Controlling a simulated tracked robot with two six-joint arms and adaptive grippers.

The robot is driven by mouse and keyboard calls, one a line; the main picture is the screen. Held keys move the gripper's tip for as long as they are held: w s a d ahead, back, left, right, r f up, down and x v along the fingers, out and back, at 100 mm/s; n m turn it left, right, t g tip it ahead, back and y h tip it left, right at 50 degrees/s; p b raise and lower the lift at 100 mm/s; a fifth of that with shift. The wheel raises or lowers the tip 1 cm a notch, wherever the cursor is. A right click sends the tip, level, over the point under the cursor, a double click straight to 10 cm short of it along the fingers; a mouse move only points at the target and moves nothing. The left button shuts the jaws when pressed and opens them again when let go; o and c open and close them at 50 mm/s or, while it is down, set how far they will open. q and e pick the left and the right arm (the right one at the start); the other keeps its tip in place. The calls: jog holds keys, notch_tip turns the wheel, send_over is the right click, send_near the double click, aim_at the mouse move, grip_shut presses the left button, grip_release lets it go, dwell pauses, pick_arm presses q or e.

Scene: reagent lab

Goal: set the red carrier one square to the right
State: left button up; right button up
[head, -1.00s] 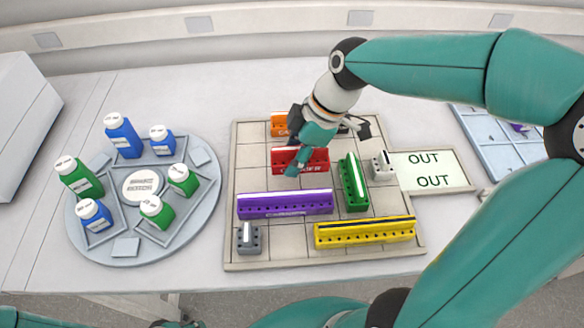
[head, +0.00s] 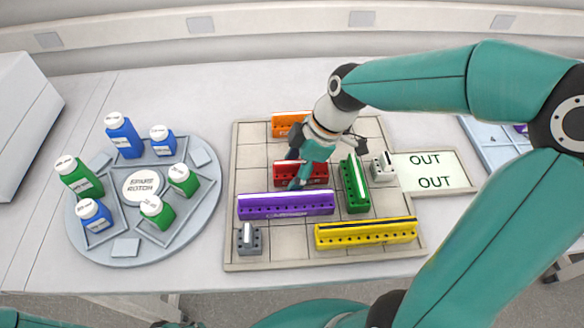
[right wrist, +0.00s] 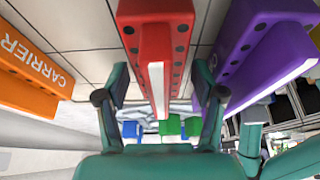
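The red carrier (head: 316,172) sits on the gridded board (head: 253,155) in the head view, just behind the purple carrier and left of the green one. In the right wrist view the red carrier (right wrist: 157,45) runs down the middle between my fingers. My right gripper (head: 300,178) is lowered over it, and one finger hides part of its front. In the right wrist view my right gripper (right wrist: 161,85) has a finger on each side of the carrier, with narrow gaps, and looks open. My left gripper is not in view.
The purple carrier (head: 286,205) is close in front, the green carrier (head: 354,185) close on the right, and the orange carrier (head: 285,124) behind. A yellow carrier (head: 366,234) and grey ones (head: 249,239) stand nearby. Squares left of the red carrier are free.

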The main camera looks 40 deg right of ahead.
jog(key=shift+r, duration=0.1)
jog(key=v, duration=1.1)
jog(key=shift+s+d+r, duration=0.15)
jog(key=shift+r, duration=0.2)
